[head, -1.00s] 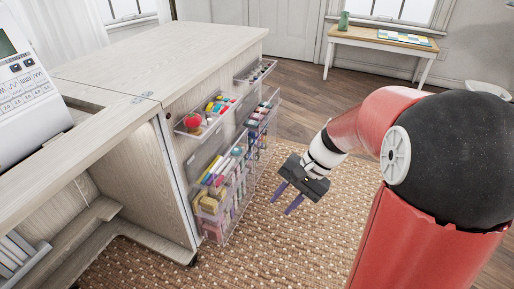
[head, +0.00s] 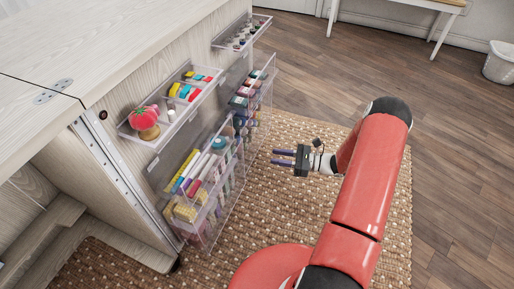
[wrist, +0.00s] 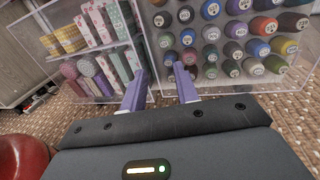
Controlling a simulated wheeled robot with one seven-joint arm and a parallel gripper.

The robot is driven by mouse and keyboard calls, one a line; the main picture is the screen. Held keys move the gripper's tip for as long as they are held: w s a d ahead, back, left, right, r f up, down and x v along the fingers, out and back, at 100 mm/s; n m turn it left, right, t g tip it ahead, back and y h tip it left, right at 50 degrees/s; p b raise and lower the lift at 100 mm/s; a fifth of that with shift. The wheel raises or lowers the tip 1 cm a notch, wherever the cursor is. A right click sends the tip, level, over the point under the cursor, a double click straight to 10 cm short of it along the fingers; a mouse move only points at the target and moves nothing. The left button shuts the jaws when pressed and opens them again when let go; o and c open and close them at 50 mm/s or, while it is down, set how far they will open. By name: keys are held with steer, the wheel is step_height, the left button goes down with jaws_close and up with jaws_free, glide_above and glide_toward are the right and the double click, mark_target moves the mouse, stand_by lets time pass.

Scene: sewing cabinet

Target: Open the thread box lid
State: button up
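The thread box (head: 262,95) is a clear bin on the cabinet's side, at the far end, with spools in rows. It fills the upper right of the wrist view, its clear front wall (wrist: 215,82) facing me. Its lid is clear and hard to make out; I cannot tell how it sits. My gripper (head: 273,157) is open and empty, with two purple fingers pointing left toward the bins. It is apart from the box, to its right and lower in the head view. In the wrist view the fingertips (wrist: 160,70) lie before the box's lower left part.
A clear bin of markers and yellow rolls (head: 185,208) hangs beside the thread box, nearer me. Above are a small tray with a tomato pincushion (head: 144,120) and another tray (head: 240,36). The woven rug (head: 290,205) is clear. A white basket (head: 498,65) stands far right.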

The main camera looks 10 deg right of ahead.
steer(key=x, duration=0.7)
steer(key=shift+a, duration=0.3)
jaws_close()
